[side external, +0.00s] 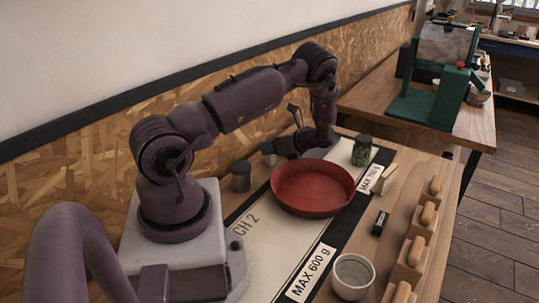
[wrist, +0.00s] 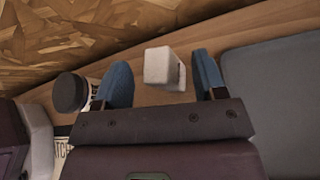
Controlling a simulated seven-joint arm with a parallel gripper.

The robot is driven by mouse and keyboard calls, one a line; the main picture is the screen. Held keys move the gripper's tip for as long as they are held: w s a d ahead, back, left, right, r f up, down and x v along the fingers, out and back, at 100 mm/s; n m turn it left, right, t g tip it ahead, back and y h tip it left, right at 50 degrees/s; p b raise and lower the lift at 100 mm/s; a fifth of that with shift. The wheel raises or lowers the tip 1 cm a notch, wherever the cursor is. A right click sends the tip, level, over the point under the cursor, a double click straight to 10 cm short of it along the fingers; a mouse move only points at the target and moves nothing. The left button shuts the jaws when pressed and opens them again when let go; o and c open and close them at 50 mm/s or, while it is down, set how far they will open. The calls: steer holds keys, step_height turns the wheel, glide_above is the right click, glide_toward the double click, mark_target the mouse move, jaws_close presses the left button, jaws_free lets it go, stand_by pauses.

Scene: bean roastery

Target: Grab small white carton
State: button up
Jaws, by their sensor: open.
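A small white carton (wrist: 158,66) stands near the wall in the wrist view, with its pale front and a darker right side showing. My gripper (wrist: 163,75) is open, with one blue fingertip to the left of the carton and one to the right. Gaps show on both sides, wider on the left. In the side view my gripper (side external: 284,147) is low over the table near the wall, behind the red bowl. I cannot make out the carton clearly in that view.
A dark-lidded jar (wrist: 70,93) stands close left of my left finger. A flat grey surface (wrist: 275,75) lies to the right. In the side view, a red bowl (side external: 312,188), a green-filled jar (side external: 361,152) and a dark canister (side external: 241,177) stand nearby.

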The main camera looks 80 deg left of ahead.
steer(key=c, duration=1.1)
